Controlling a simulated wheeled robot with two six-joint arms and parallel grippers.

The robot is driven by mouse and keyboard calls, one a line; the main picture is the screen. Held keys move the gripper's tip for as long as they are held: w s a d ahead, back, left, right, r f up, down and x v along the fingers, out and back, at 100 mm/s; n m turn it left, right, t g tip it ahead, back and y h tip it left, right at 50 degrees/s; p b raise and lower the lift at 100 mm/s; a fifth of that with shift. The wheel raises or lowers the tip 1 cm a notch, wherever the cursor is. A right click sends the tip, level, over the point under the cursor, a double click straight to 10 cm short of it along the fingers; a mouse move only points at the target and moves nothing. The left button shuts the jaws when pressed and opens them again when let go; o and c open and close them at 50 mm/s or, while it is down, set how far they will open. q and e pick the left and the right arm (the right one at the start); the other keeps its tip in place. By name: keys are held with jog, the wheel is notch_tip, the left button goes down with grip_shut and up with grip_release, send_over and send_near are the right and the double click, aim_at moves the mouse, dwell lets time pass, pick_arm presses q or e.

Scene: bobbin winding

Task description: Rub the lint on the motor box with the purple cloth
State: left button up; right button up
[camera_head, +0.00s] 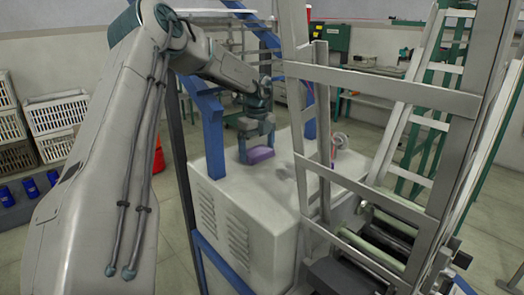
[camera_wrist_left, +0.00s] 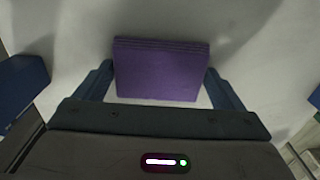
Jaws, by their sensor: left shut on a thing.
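The motor box (camera_head: 235,205) is a pale box with vent slots on its side, standing in the middle of the head view. My left gripper (camera_head: 255,152) reaches over its top from the left and is shut on the folded purple cloth (camera_head: 262,155). The cloth is at the box top, near its far left part; I cannot tell for sure if it touches. In the left wrist view the purple cloth (camera_wrist_left: 162,70) sits between the two fingers above a pale surface. A faint grey patch of lint (camera_head: 284,170) shows on the box top, right of the cloth. My right gripper is not in view.
A grey metal frame (camera_head: 390,92) with rollers stands close on the right of the box. A blue post (camera_head: 209,130) stands at the box's left. White crates (camera_head: 55,115) and blue cans (camera_head: 30,187) are at the far left.

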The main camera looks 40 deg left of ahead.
aim_at(261, 146)
pick_arm(q)
jog(key=shift+w+a, duration=0.15)
jog(key=shift+a, duration=1.3)
jog(key=shift+w+a, duration=0.1)
jog(key=shift+a, duration=1.3)
jog(key=shift+w, duration=0.6)
jog(key=shift+w+d, duration=0.1)
jog(key=shift+w, duration=0.7)
jog(key=shift+s+d+f, duration=0.1)
jog(key=shift+d+f, duration=0.05)
jog(key=shift+d, duration=0.5)
jog(key=shift+s+d+b, duration=0.1)
jog(key=shift+d+b, duration=0.6)
jog(key=shift+d, duration=0.7)
jog(key=shift+d+b, duration=0.45)
jog(key=shift+d, duration=0.35)
jog(key=shift+s+d+b, duration=0.2)
jog(key=shift+d+b, duration=0.25)
jog(key=shift+d, duration=0.7)
